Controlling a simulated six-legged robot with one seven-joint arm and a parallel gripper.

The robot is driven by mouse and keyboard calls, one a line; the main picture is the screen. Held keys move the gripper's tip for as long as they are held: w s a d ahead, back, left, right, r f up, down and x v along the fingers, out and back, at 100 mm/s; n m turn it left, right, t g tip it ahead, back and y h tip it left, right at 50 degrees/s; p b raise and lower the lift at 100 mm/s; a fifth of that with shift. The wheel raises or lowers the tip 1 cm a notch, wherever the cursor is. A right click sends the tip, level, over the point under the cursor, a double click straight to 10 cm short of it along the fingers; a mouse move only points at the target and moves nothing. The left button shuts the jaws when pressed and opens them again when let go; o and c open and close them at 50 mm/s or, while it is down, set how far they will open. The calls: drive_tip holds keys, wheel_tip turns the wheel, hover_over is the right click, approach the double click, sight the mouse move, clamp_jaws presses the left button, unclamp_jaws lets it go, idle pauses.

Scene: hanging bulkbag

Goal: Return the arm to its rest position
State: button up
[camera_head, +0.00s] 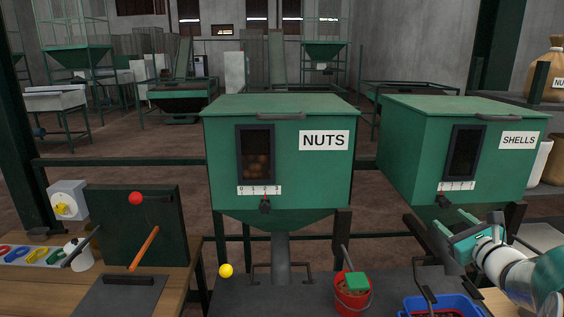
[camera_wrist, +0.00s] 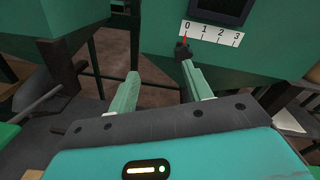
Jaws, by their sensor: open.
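My gripper (camera_head: 452,232) is at the right in the head view, in front of the green bin labelled SHELLS (camera_head: 415,140). In the wrist view my gripper (camera_wrist: 160,85) has its two pale green fingers spread apart, with nothing between them. Beyond the right fingertip, the small dark knob with a red pointer (camera_wrist: 184,46) shows under the 0 of a white scale marked 0 to 3 (camera_wrist: 212,34). Whether the finger touches the knob cannot be told. My arm comes in from the lower right of the head view.
The green NUTS bin (camera_head: 225,160) stands left of the SHELLS bin. Below are a red bucket (camera_head: 352,300) with a green item at its top and a blue crate (camera_head: 470,308). A dark panel with an orange lever (camera_head: 144,248) stands at left. A dark metal rail runs between.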

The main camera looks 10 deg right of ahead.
drive_tip(key=s+a+n+g+y, duration=0.1)
drive_tip(key=a+n+g+y, duration=0.1)
drive_tip(key=a+n, duration=0.3)
drive_tip(key=s+a+f+n+g+y, duration=0.1)
drive_tip(key=a+n, duration=0.4)
drive_tip(key=a, duration=0.7)
drive_tip(key=s+a+n+g+y, duration=0.2)
drive_tip(key=a+n+g+y, duration=0.2)
drive_tip(key=a, duration=0.4)
drive_tip(key=shift+s+a+f+n, duration=0.25)
drive_tip(key=shift+s+a+n, duration=0.15)
drive_tip(key=s+a+f+n+g+h, duration=0.2)
drive_tip(key=s+a+n+h, duration=0.1)
drive_tip(key=s+n, duration=0.5)
drive_tip(key=s+a+f+n+g+h, duration=0.2)
drive_tip(key=s+a+n+g+h, duration=0.1)
drive_tip(key=s+n, duration=0.6)
drive_tip(key=shift+a+f+h, duration=0.25)
drive_tip(key=shift+f+h, duration=0.05)
drive_tip(key=shift+f, duration=0.1)
